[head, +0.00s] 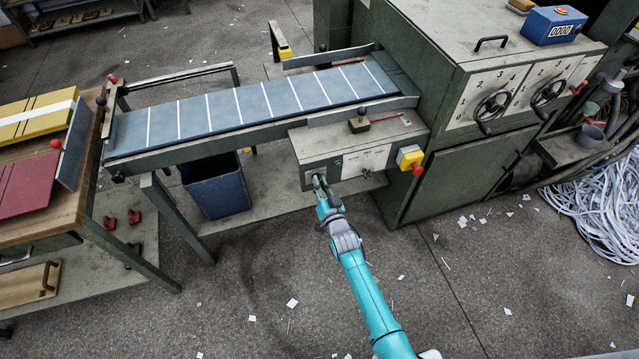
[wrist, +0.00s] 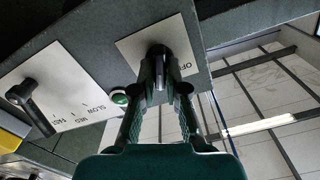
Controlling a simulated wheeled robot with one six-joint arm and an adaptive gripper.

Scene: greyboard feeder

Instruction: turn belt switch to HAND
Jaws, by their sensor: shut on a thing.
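The belt switch (wrist: 158,53) is a dark knob on a pale plate (wrist: 131,43) on the front of the control box (head: 313,151). The word OFF shows on the plate to the right of the knob in the wrist view; I see no HAND label, and the fingers cover part of the plate. My gripper (head: 318,180) is at the left end of the box front, its fingers (wrist: 160,88) closed around the knob from both sides. I cannot tell which mark the knob points to.
A speed knob (wrist: 31,103) with SLOW, MED and FAST marks and a green button (wrist: 120,97) are beside the switch. A red stop button on a yellow box (head: 410,157) is at the box's right end. The striped belt (head: 250,102) runs behind; a blue bin (head: 216,187) stands below.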

